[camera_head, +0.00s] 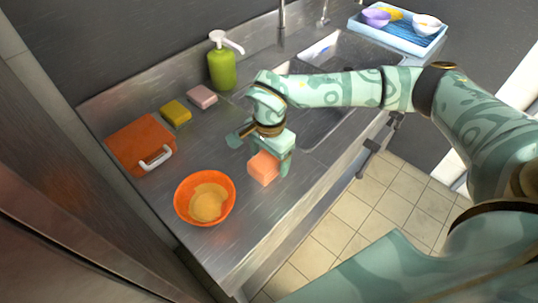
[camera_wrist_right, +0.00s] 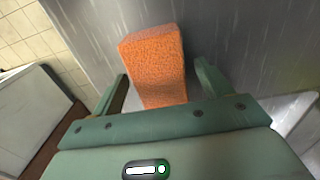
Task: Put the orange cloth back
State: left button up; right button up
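An orange block-like piece (camera_head: 263,168), which I take to be the orange cloth, rests on the steel counter beside the orange bowl. It also shows in the right wrist view (camera_wrist_right: 155,60), with a rough, porous surface. My right gripper (camera_head: 264,153) is above it, pointing down. In the right wrist view the fingers of my right gripper (camera_wrist_right: 161,70) are apart, one on each side of the orange piece, with a gap on both sides. My left gripper is not in view.
The orange bowl (camera_head: 187,213) holds something yellowish. An orange board (camera_head: 130,143) with a white handle, a yellow sponge (camera_head: 176,112), a pink sponge (camera_head: 202,96) and a green pump bottle (camera_head: 221,72) stand behind. A blue tray (camera_head: 356,23) with bowls is beyond the sink (camera_head: 345,52).

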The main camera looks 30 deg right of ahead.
aim_at(269, 157)
notch_tip(269, 157, up, 12)
jog(key=p, duration=0.2)
dwell(0.4)
